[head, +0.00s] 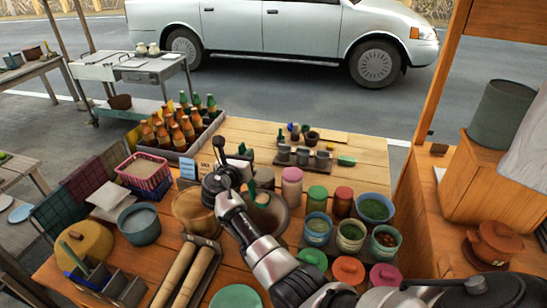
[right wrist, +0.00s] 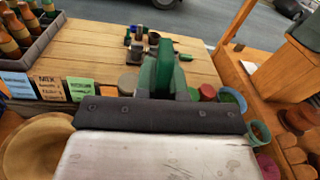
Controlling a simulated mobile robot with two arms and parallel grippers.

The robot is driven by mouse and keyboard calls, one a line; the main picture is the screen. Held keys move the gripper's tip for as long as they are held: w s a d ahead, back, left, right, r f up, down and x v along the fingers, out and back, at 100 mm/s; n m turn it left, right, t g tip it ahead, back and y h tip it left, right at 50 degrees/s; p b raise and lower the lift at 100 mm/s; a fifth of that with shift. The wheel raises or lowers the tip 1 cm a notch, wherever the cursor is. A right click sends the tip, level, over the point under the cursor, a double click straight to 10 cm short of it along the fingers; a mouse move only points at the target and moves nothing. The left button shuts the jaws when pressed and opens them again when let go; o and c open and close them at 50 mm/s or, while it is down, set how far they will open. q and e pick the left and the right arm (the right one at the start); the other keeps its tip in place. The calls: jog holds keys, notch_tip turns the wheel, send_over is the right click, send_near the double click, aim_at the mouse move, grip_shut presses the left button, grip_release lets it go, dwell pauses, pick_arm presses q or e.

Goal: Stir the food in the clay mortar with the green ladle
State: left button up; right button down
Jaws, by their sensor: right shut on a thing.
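My right gripper (head: 222,178) reaches over the table from the bottom right. It is shut on a green part that I take to be the green ladle (right wrist: 163,75), seen just beyond the grey gripper body in the right wrist view. The ladle's lower end is hidden there. A brown, wide-rimmed bowl, probably the clay mortar (head: 281,217), stands beside my forearm, partly covered by it. Its contents are hard to make out. A tan bowl (head: 187,206) stands to its left and also shows in the right wrist view (right wrist: 28,148). My left gripper is out of view.
Lidded jars and bowls (head: 350,236) crowd the right of the mortar. A bottle crate (head: 187,152) and small signs (head: 188,168) stand behind the tan bowl. Wooden rollers (head: 186,275) lie on a tray in front. The far right of the tabletop (head: 365,150) has bare wood.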

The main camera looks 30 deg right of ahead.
jog(key=shift+a+r, duration=0.15)
jog(key=shift+a, duration=0.25)
jog(key=shift+s+a+r+m+b, duration=0.15)
jog(key=shift+s+a+m+b, duration=0.1)
jog(key=shift+s+m, duration=0.2)
jog(key=shift+s+a+r+m+b, duration=0.15)
jog(key=shift+s+a+m, duration=0.1)
jog(key=shift+s+m, duration=0.15)
pick_arm(q)
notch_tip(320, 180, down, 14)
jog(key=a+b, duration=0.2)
jog(key=b, duration=1)
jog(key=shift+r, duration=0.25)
pick_arm(e)
jog(key=s+d+f+m+t, duration=0.1)
jog(key=s+d+f+m, duration=0.4)
jog(key=s+d+m, duration=0.4)
jog(key=shift+s+d+m, duration=0.4)
jog(key=shift+s+m, duration=0.75)
jog(key=shift+s, duration=0.25)
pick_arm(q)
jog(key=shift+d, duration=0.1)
